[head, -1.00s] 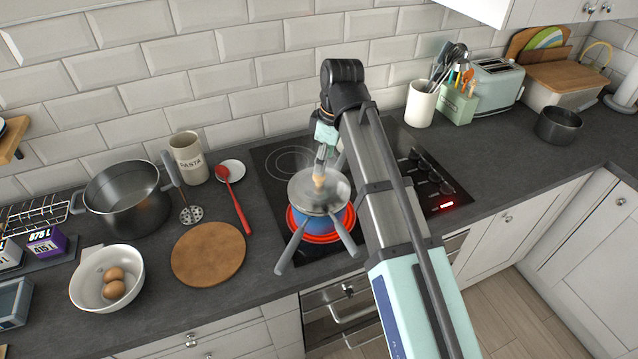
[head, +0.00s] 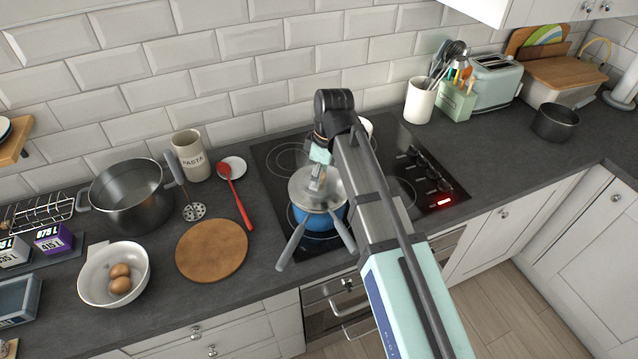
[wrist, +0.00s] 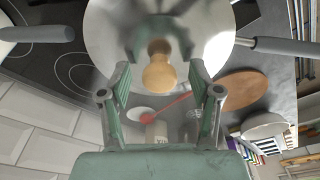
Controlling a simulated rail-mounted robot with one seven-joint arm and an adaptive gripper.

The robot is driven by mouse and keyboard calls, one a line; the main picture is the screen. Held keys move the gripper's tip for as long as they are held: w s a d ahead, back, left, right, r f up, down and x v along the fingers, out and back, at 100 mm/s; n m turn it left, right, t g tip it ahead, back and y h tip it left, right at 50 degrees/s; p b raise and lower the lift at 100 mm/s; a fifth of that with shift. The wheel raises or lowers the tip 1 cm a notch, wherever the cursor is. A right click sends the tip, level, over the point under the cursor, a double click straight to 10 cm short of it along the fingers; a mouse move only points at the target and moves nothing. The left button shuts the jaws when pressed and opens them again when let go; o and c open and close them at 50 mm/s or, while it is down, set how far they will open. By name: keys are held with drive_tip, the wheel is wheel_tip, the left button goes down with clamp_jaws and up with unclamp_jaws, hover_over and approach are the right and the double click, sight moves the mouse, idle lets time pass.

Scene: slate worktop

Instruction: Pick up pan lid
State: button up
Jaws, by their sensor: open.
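The round metal pan lid (head: 303,190) with a wooden knob (wrist: 159,72) lies on top of the blue pan (head: 320,221) on the hob, seemingly covering it. Grey handles stick out toward the front left and front right. My gripper (head: 318,180) is directly above the lid. In the wrist view its open fingers (wrist: 159,82) stand one on each side of the knob, with gaps visible between. The lid (wrist: 105,35) fills the upper middle of that view. The exact fingertip height against the knob is hard to tell.
A wooden board (head: 212,250), red spoon (head: 237,198) and large pot (head: 130,196) are left of the hob (head: 275,158). A bowl of eggs (head: 113,273) sits front left. A utensil holder (head: 419,101) and toaster (head: 494,80) stand right. A pale object (head: 367,126) is partly hidden behind my arm.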

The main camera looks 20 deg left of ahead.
clamp_jaws()
drive_tip(key=shift+r, duration=0.1)
